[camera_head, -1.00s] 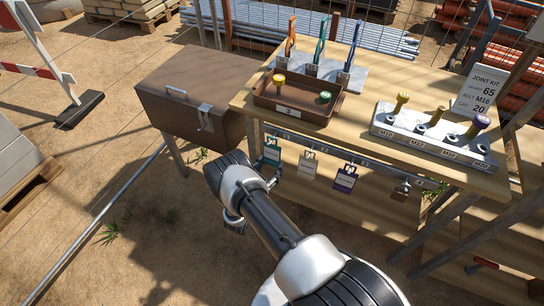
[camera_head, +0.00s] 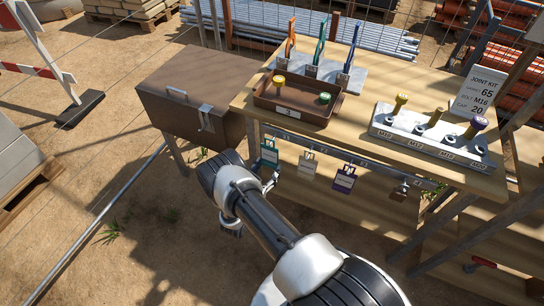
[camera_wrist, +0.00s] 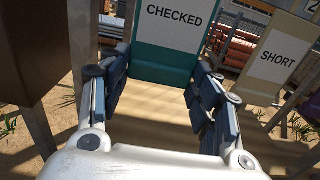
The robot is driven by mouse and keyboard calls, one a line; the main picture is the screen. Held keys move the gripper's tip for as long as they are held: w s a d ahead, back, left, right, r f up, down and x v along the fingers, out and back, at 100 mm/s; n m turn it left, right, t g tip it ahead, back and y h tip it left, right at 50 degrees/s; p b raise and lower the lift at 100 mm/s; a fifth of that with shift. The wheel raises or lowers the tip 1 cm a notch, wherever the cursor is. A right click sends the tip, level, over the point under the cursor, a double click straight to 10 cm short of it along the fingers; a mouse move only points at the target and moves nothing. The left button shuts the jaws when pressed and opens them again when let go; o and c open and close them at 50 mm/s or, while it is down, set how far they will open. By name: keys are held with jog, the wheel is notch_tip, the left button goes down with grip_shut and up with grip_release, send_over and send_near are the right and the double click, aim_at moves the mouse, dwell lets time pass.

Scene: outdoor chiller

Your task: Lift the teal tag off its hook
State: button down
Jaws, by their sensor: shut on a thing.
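The teal tag (camera_head: 269,153) is at the left end of the rail below the table edge. In the wrist view the teal tag (camera_wrist: 172,62), with a white panel reading CHECKED, stands upright between my gripper's fingers. My gripper (camera_wrist: 160,82) is shut on its two side edges near the bottom. In the head view my gripper (camera_head: 268,182) is just below the tag, its fingers partly hidden by my arm. The tag's top and hook are out of the wrist view. I cannot tell whether the tag still rests on its hook.
A cream tag (camera_head: 308,165) reading SHORT hangs right beside it, also close in the wrist view (camera_wrist: 278,60). A purple tag (camera_head: 345,178) and a padlock (camera_head: 399,191) hang farther right. A brown metal box (camera_head: 190,95) stands left. Open ground lies in front.

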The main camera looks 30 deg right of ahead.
jog(key=shift+v, duration=2.05)
jog(key=c, duration=1.1)
grip_release()
grip_shut()
